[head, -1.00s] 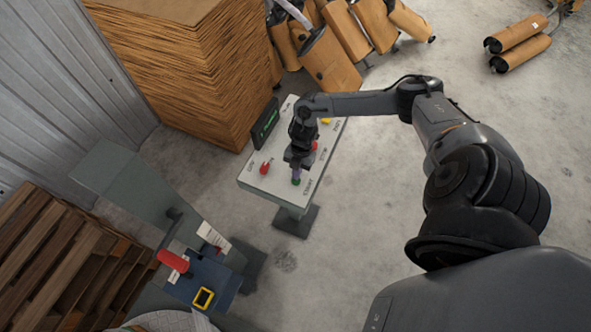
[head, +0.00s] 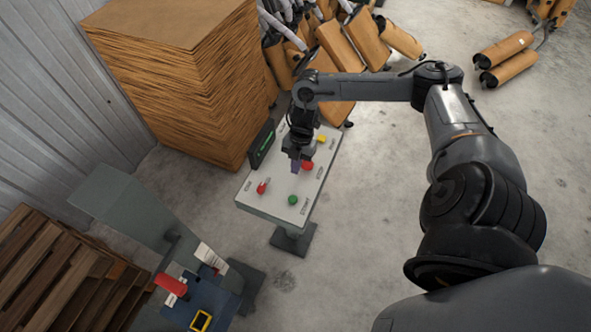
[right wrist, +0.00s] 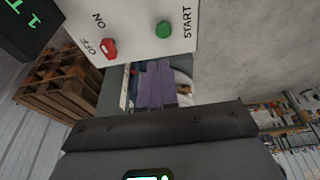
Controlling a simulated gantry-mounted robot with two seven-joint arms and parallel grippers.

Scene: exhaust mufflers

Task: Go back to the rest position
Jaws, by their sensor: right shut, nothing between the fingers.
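My right gripper (head: 295,167) is above the white control panel (head: 275,208), near its middle. Its purple fingers are shut and empty; they also show in the right wrist view (right wrist: 161,84). The green START button (head: 293,200) is uncovered, a little nearer the front than the fingers in the head view. It also shows in the right wrist view (right wrist: 163,29), apart from the fingers. The red ON/OFF switch (head: 261,188) is on the panel's left side. A red button (head: 308,166) is partly behind the gripper, and a yellow button (head: 321,139) is beyond it. My left gripper is not in view.
A dark display (head: 262,144) stands along the panel's left edge. A grey machine (head: 135,205) with a red handle (head: 170,284) is at lower left. A cardboard stack (head: 190,90) and several mufflers (head: 345,50) are behind. Open concrete floor (head: 365,180) lies right of the panel.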

